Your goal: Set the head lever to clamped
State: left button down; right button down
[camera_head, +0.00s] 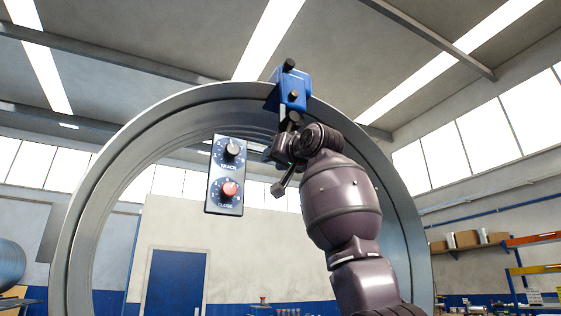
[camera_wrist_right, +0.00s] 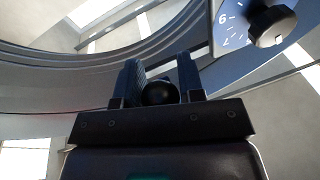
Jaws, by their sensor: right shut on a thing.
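The blue head (camera_head: 289,88) sits on the upper part of the big grey duct ring (camera_head: 140,128). It carries dark knobs on its top and front. My right gripper (camera_head: 287,128) is raised just below the head, and my arm hides part of the area. In the right wrist view, my right gripper (camera_wrist_right: 158,75) has its two fingers on either side of a round black knob (camera_wrist_right: 160,93), apparently the end of the head lever, and is shut on it. The lever's shaft and its set position cannot be made out. My left gripper is in neither view.
Shelves (camera_head: 470,240) stand far right. The ring's interior is open.

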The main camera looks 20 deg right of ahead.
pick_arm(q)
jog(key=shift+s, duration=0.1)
pick_arm(e)
jog(key=shift+a, duration=0.1)
dwell(0.3)
jog(key=c, duration=0.8)
grip_release()
jog(key=shift+a, duration=0.1)
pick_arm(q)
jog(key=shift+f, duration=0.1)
pick_arm(e)
jog(key=shift+o, duration=0.2)
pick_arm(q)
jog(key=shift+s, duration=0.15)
